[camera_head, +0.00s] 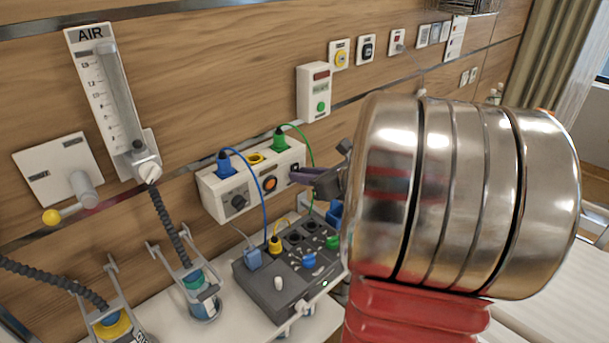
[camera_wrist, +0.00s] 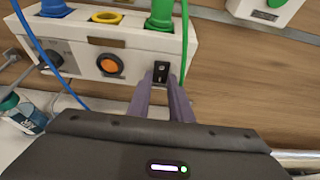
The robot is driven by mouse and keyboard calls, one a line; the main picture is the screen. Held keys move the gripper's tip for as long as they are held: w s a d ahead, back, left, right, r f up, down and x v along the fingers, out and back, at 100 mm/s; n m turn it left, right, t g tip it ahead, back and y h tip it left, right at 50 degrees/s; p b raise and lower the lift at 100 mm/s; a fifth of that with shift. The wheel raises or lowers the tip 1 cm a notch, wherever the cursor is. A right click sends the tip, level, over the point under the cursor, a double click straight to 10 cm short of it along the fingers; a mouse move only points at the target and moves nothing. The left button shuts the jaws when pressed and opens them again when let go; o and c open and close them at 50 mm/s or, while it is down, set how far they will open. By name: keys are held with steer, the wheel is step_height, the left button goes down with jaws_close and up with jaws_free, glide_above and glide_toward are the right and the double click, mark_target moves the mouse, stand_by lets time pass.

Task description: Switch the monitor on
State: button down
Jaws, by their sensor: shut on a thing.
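A white wall unit (camera_head: 215,199) has a dark knob (camera_head: 237,203), an orange button (camera_head: 269,184) and coloured plugs on top. In the wrist view it spans the upper left, with a small black switch (camera_wrist: 160,69) at its right end. My gripper (camera_wrist: 164,84) reaches the unit's front with its purple fingertips one on each side of the switch, shut on it. The head view shows my gripper (camera_head: 307,177) at the same right end, where my arm partly covers the view. No label tells which device is the monitor.
A grey box (camera_head: 262,294) with knobs and plugs stands on the white shelf below. A blue cable (camera_head: 262,195) and a green cable (camera_head: 312,160) hang close to my gripper. A white device (camera_head: 313,90) with a green button is above.

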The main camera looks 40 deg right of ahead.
steer(key=shift+f, duration=0.1)
steer(key=t, duration=0.2)
steer(key=shift+f+t, duration=0.4)
stand_by(0.4)
steer(key=c, duration=1.6)
jaws_free()
steer(key=shift+s+d+r, duration=0.1)
steer(key=shift+s+r, duration=0.2)
steer(key=shift+s, duration=2)
steer(key=shift+s+d+r, duration=0.1)
steer(key=shift+s+r, duration=0.2)
steer(key=shift+s, duration=1.95)
steer(key=shift+s+r, duration=0.3)
steer(key=shift+s, duration=2)
